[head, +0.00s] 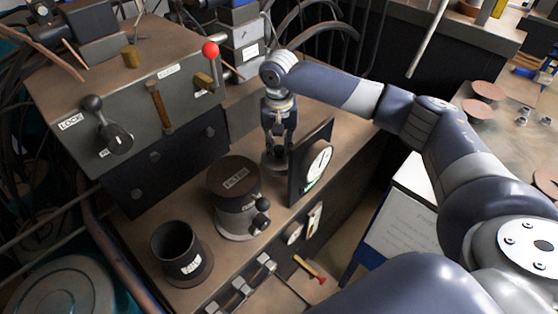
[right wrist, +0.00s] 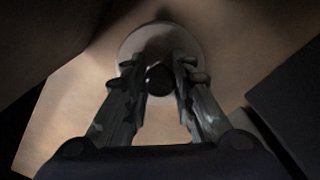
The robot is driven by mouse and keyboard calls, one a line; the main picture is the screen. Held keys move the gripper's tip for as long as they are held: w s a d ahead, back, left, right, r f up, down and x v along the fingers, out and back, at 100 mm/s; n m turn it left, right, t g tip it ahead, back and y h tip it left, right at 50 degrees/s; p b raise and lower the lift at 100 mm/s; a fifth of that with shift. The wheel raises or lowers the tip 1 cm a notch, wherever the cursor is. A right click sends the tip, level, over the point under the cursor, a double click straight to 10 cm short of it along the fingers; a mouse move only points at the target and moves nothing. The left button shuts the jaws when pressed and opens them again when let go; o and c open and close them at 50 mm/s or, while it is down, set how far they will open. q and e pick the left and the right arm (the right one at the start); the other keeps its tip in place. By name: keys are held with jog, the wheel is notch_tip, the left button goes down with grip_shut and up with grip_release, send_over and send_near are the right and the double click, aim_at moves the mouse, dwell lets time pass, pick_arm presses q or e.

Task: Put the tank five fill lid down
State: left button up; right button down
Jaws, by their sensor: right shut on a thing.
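My right gripper (head: 277,146) is shut on the dark knob (right wrist: 159,78) of a round, pale lid (right wrist: 136,44), seen in the right wrist view. In the head view the lid (head: 270,163) is low over the brown bench top (head: 350,130), just behind and left of the upright gauge. The lid looks about level. I cannot tell whether it touches the bench top. No label can be read on it. My left gripper is not in view.
The black gauge panel (head: 301,177) stands close beside the gripper. A capped canister (head: 236,212) and an open dark cup (head: 184,265) stand nearer the front. A lever box (head: 140,110) with a red knob (head: 210,49) is at left. Bench top behind the gripper looks clear.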

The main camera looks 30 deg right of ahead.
aim_at(279, 156)
jog(key=shift+f, duration=2.15)
jog(key=c, duration=1.3)
grip_release()
jog(key=shift+f, duration=0.1)
jog(key=shift+c, duration=0.2)
notch_tip(279, 156, up, 12)
jog(key=shift+r, duration=0.15)
